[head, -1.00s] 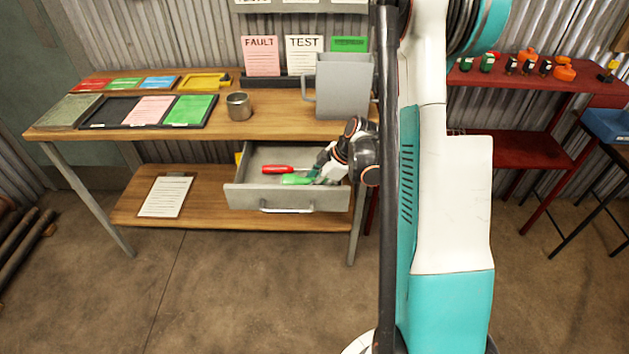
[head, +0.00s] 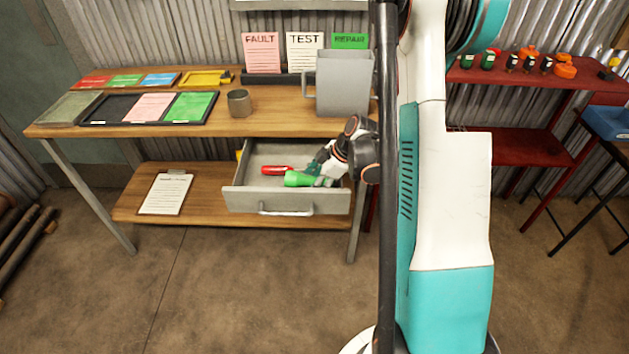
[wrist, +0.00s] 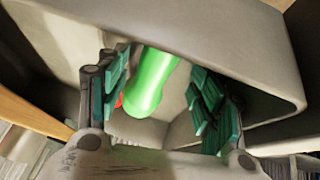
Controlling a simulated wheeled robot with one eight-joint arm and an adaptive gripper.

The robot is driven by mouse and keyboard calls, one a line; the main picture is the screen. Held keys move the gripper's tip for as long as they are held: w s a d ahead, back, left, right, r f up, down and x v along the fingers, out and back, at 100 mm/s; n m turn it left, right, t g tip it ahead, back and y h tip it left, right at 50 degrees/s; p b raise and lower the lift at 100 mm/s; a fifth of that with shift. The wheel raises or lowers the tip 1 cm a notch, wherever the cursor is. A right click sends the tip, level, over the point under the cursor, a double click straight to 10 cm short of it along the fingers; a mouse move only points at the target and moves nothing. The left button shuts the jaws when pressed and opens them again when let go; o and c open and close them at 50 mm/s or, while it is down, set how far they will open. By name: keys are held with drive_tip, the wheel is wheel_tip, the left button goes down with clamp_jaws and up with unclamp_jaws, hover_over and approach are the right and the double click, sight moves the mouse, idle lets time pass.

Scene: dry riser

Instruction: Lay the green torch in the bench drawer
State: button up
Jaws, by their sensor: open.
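The green torch (head: 298,179) lies in the open bench drawer (head: 270,199), towards its front right. In the wrist view the torch (wrist: 153,80) shows between my gripper's two fingers (wrist: 160,100), with a gap on its right side. The left finger is close to it; I cannot tell whether they touch. My gripper (head: 319,172) is open and reaches down into the drawer from the right. Part of the torch is hidden behind my gripper in the head view.
A red-handled screwdriver (head: 277,170) lies in the drawer behind the torch. A clipboard (head: 166,193) lies on the lower shelf to the left. A metal cup (head: 238,103) and a grey jug (head: 343,84) stand on the bench top (head: 265,127) above.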

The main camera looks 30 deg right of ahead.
drive_tip(key=shift+d+f, duration=0.25)
drive_tip(key=shift+f, duration=0.3)
drive_tip(key=shift+w+d+f, duration=0.1)
drive_tip(key=shift+w, duration=0.05)
drive_tip(key=shift+d+r, duration=0.2)
drive_tip(key=shift+r, duration=0.3)
drive_tip(key=v, duration=1.1)
drive_tip(key=shift+a, duration=0.3)
drive_tip(key=shift+r, duration=0.2)
